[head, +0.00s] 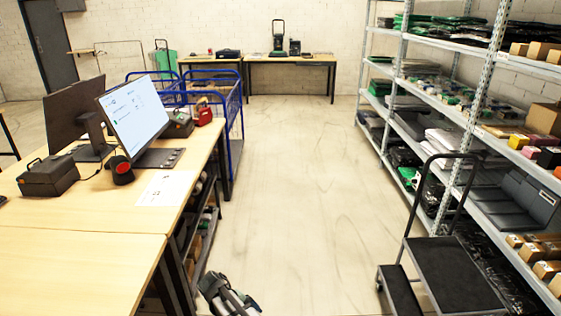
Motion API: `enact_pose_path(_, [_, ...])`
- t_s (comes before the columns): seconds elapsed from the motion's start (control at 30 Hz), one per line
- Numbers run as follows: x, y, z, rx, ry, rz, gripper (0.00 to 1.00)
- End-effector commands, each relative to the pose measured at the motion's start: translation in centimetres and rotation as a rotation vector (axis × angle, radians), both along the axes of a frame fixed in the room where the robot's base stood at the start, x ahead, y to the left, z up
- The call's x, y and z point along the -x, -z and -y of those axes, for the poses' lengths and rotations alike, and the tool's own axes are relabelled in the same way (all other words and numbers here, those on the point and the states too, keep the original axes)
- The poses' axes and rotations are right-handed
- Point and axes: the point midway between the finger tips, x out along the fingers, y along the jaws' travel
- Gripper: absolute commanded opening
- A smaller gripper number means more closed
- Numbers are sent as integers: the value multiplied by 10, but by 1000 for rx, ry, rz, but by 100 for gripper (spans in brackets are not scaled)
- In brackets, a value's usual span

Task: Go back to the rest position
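Only the head view is given. A grey, black and white jointed part with a touch of green (228,296) shows at the bottom edge, low beside the table's right side. It looks like part of my arm, cut off by the frame. I cannot make out two fingertips, nor whether anything is held.
Loaded shelves (455,50) and a step stool (455,275) stand on the right. Blue wire carts (237,110) stand behind the table. The middle floor (295,200) is clear.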

Motion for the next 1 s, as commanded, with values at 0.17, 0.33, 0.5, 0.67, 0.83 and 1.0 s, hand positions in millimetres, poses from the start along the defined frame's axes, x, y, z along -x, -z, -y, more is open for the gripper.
enact_pose_path(0.17, [30,49,73,-23,115,-66,90])
enact_pose_path(0.33, [65,88,130,-52,226,-122,90])
enact_pose_path(0.5, [108,121,179,-83,345,-175,90])
enact_pose_path(0.67, [154,145,218,-115,460,-219,90])
enact_pose_path(0.83, [207,164,251,-149,590,-263,90])
enact_pose_path(1.0, [260,177,272,-184,719,-302,90])
